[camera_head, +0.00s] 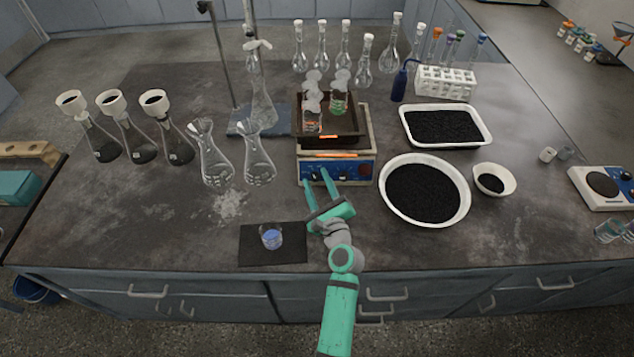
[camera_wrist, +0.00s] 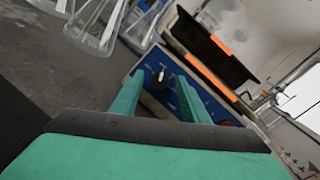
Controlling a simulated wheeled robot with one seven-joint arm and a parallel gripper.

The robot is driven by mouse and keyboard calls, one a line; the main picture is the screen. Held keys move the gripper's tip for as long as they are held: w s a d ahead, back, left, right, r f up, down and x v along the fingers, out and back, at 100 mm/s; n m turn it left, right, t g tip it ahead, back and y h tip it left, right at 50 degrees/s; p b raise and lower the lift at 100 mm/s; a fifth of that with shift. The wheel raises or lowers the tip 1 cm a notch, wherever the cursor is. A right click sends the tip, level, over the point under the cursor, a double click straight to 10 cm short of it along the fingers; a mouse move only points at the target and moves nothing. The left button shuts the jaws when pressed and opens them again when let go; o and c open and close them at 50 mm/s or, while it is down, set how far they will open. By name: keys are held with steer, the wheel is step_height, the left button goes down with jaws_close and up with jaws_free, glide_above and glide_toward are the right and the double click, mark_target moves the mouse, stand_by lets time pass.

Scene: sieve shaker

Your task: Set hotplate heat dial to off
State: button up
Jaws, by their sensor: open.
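The hotplate (camera_head: 345,171) has a blue front panel with dials and an orange strip above it. It also shows in the wrist view (camera_wrist: 221,108), tilted. My gripper (camera_head: 316,179) is open at the left part of this panel, fingers pointing at it. In the wrist view my gripper (camera_wrist: 158,82) has its two green fingers apart, with a dial (camera_wrist: 160,76) bearing a white mark between their tips. I cannot tell whether the fingers touch it. A second dark dial (camera_head: 363,170) sits at the panel's right. The dial labels are too small to read.
A dark tray (camera_head: 345,141) with glassware stands on the hotplate. Flasks (camera_head: 258,165) stand close on the left. A white bowl of black grains (camera_head: 383,205) is close on the right. A beaker (camera_head: 271,237) stands on a dark mat in front.

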steer(key=shift+c, duration=0.6)
jaws_close()
steer(key=c, duration=0.9)
jaws_free()
steer(key=shift+w+d+r+n+g+y, duration=0.1)
steer(key=shift+n+g+y, duration=0.3)
steer(key=shift+n, duration=0.4)
steer(key=shift+a+n+g, duration=0.2)
steer(key=shift+n+g, duration=0.1)
steer(key=shift+n, duration=0.6)
steer(key=n+g, duration=0.1)
steer(key=n, duration=0.1)
steer(key=n+y, duration=0.1)
steer(key=n, duration=0.1)
steer(key=shift+d+r+g, duration=0.15)
steer(key=shift+g, duration=0.25)
steer(key=shift+d+n+g, duration=0.1)
steer(key=shift+n+g, duration=0.6)
steer(key=shift+n, duration=1)
